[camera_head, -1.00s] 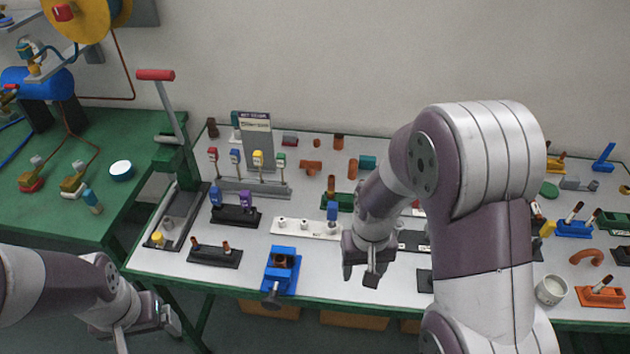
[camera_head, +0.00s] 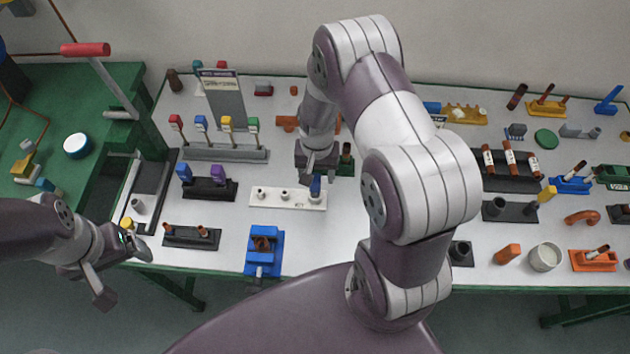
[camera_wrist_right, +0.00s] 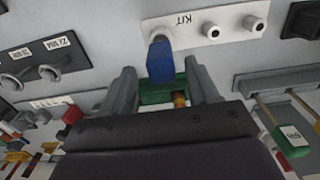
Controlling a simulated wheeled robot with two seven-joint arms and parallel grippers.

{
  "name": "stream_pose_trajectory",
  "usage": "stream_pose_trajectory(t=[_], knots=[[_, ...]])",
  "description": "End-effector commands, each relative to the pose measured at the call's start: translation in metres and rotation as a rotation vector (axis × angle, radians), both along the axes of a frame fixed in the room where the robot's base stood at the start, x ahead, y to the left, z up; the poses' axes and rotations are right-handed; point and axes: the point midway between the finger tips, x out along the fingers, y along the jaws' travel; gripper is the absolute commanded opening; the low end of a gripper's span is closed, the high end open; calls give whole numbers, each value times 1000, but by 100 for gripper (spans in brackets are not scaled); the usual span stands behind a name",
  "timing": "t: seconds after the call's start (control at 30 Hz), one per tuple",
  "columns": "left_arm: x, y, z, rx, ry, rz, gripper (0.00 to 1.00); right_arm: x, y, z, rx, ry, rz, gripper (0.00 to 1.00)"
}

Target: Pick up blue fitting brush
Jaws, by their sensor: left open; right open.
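The blue fitting brush (camera_head: 316,188) stands at the right end of the white KIT holder (camera_head: 272,197). In the right wrist view the blue brush (camera_wrist_right: 160,62) shows upper middle, at the end of the KIT strip (camera_wrist_right: 187,31). My right gripper (camera_head: 315,172) is open and points down at the brush; in its wrist view (camera_wrist_right: 162,85) the brush appears in the gap between the two fingers. I cannot tell whether they touch it. My left gripper (camera_head: 120,268) is open and empty, off the table's front left edge.
A blue vise (camera_head: 264,250) stands in front of the KIT holder. A green holder (camera_head: 345,168) is close behind the right gripper.

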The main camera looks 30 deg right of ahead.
Motion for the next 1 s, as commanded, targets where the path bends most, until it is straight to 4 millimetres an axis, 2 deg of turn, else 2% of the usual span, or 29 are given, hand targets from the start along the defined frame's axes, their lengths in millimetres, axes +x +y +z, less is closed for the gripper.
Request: stream_pose_trajectory(t=[0.1, 0.23, 0.47, 0.5, 0.63, 1.0], knots=[[0, 0, 12, 0, -1, 0, 85, -3, 4, -19, 1, 7, 2, 60], [0, 0, 13, 0, -1, 0, 85, -2, 4, -41, 1, 3, 1, 60], [0, 0, 12, 0, 0, 0, 85, -2, 4, -47, 1, 1, 1, 60], [0, 0, 12, 0, 0, 0, 85, -2, 4, -47, 1, 1, 1, 56], [0, 0, 12, 0, 0, 0, 85, -2, 4, -47, 1, 1, 1, 14], [0, 0, 11, 0, 0, 0, 85, -1, 4, -43, 0, -1, 1, 12]])
